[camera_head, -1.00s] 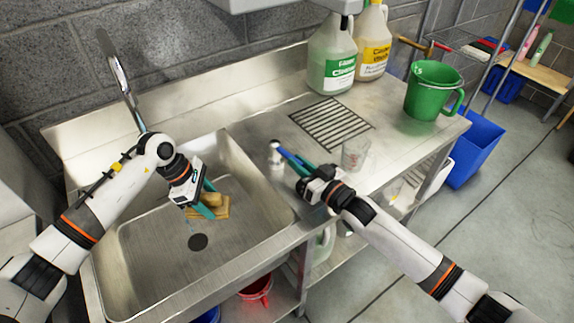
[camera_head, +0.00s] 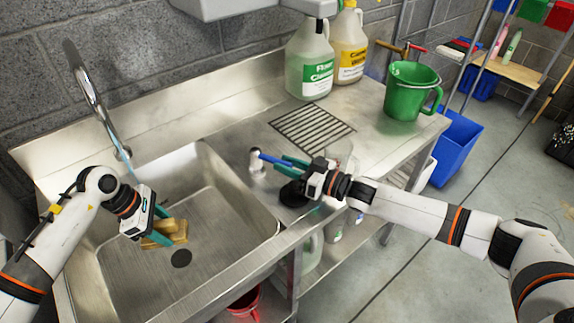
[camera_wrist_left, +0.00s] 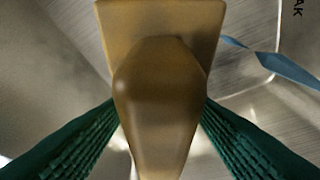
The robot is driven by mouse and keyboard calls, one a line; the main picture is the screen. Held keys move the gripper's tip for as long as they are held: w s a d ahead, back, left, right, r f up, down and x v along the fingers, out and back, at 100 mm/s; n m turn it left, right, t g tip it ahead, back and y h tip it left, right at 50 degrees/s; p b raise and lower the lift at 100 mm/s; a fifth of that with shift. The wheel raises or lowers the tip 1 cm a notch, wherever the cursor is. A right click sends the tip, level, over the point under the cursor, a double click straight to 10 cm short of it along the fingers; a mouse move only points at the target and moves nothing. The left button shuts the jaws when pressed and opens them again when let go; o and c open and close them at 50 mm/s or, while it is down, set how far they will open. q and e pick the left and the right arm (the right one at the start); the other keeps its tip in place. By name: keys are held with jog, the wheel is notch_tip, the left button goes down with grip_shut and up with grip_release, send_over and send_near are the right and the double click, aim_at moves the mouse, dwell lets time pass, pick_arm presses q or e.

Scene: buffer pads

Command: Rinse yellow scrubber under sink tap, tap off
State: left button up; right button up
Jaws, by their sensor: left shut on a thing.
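The yellow scrubber (camera_head: 166,234), a flat brown-yellow pad with a raised grip, is over the sink basin (camera_head: 215,225), near the drain. My left gripper (camera_head: 158,228) is shut on its grip; the left wrist view shows green fingers on both sides of the scrubber (camera_wrist_left: 160,95). I cannot tell whether the pad touches the basin floor. The curved metal tap (camera_head: 92,92) stands behind the basin, with a thin bluish stream (camera_head: 126,163) below its spout. The tap's blue lever (camera_head: 274,158) rises from a pale post on the counter. My right gripper (camera_head: 292,167) is at this lever; its jaw opening is unclear.
A drain grate (camera_head: 310,130), two jugs (camera_head: 309,60) (camera_head: 348,45) and a green bucket (camera_head: 410,92) are on the counter. A clear cup (camera_head: 342,152) is partly hidden behind my right gripper. A blue bin (camera_head: 456,150) stands on the floor to the right.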

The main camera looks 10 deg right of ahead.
jog(key=shift+o, duration=0.5)
pick_arm(q)
jog(key=shift+f, duration=0.1)
pick_arm(e)
jog(key=shift+s+d, duration=0.25)
jog(key=shift+d, duration=0.05)
pick_arm(q)
jog(key=shift+f+b, duration=0.65)
jog(key=shift+b, duration=0.1)
pick_arm(e)
jog(key=v, duration=1.1)
jog(key=shift+s, duration=0.15)
jog(key=shift+c, duration=0.4)
